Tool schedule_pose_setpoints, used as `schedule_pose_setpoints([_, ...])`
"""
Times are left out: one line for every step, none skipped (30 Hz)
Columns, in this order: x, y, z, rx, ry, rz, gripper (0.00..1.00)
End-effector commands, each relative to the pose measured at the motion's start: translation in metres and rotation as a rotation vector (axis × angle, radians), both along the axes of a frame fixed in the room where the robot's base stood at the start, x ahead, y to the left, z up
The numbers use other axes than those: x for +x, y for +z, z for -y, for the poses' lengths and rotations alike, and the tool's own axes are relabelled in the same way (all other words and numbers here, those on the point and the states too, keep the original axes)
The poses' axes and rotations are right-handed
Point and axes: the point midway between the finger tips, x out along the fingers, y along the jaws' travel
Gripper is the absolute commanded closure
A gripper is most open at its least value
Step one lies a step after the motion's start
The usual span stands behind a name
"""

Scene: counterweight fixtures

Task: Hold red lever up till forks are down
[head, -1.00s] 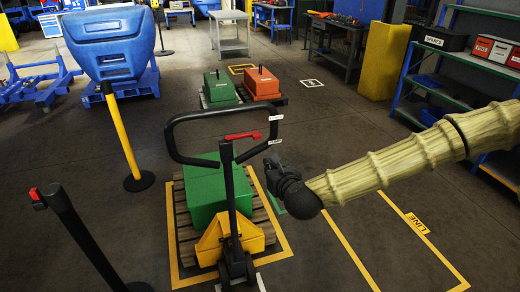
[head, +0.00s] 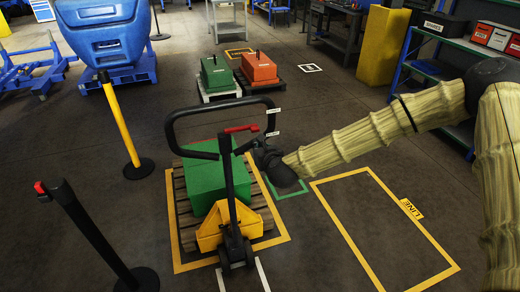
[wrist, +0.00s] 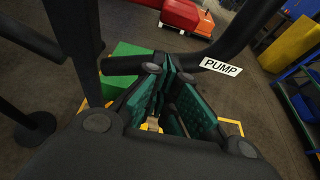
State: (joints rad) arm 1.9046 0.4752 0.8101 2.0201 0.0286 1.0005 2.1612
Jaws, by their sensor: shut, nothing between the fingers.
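The pallet jack (head: 216,232) is yellow with an upright black handle that ends in a wide loop (head: 176,137). A red lever (head: 240,128) sits near the top of the shaft, inside the loop. My gripper (head: 252,148) is just below the loop's right side, close to the shaft and below the lever. In the wrist view its green-padded fingers (wrist: 165,95) are shut and empty, beside the loop bar with the PUMP label (wrist: 220,67). I cannot make out the lever there. The forks are hidden under the wooden pallet (head: 180,190) and the green block (head: 208,184).
A black post with a red top (head: 85,235) and a yellow post (head: 119,120) stand at left. Green (head: 220,76) and orange (head: 258,68) weights sit behind. A shelf (head: 440,90) stands at far right.

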Motion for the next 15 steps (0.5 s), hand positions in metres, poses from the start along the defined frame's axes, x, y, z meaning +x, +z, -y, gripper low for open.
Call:
schedule_pose_setpoints([0.000, 0.008, 0.000, -0.001, 0.001, -0.001, 1.00])
schedule_pose_setpoints([0.000, 0.011, 0.000, -0.001, 0.000, -0.001, 1.00])
schedule_pose_setpoints([-0.001, 0.014, 0.000, -0.001, 0.000, -0.001, 1.00])
schedule_pose_setpoints([-0.001, 0.016, 0.000, -0.001, 0.000, -0.001, 1.00])
schedule_pose_setpoints([-0.001, 0.017, 0.000, 0.000, 0.000, -0.001, 1.00])
schedule_pose_setpoints([-0.001, 0.020, 0.000, -0.001, 0.000, -0.002, 1.00])
schedule_pose_setpoints([-0.001, 0.021, 0.000, -0.001, 0.000, -0.002, 1.00])
schedule_pose_setpoints([-0.001, 0.021, 0.000, -0.001, 0.000, -0.002, 1.00])
schedule_pose_setpoints([-0.001, 0.022, 0.000, -0.001, 0.000, -0.002, 1.00])
schedule_pose_setpoints([-0.001, 0.023, 0.000, -0.001, 0.000, -0.002, 1.00])
schedule_pose_setpoints([-0.001, 0.023, 0.000, -0.001, 0.000, -0.002, 1.00])
schedule_pose_setpoints([-0.001, 0.023, 0.000, -0.001, 0.000, -0.002, 1.00])
schedule_pose_setpoints([-0.001, 0.023, 0.001, -0.001, 0.000, -0.002, 1.00])
schedule_pose_setpoints([-0.001, 0.023, 0.001, -0.001, 0.000, -0.002, 1.00])
schedule_pose_setpoints([-0.001, 0.023, 0.001, -0.001, 0.000, -0.002, 1.00])
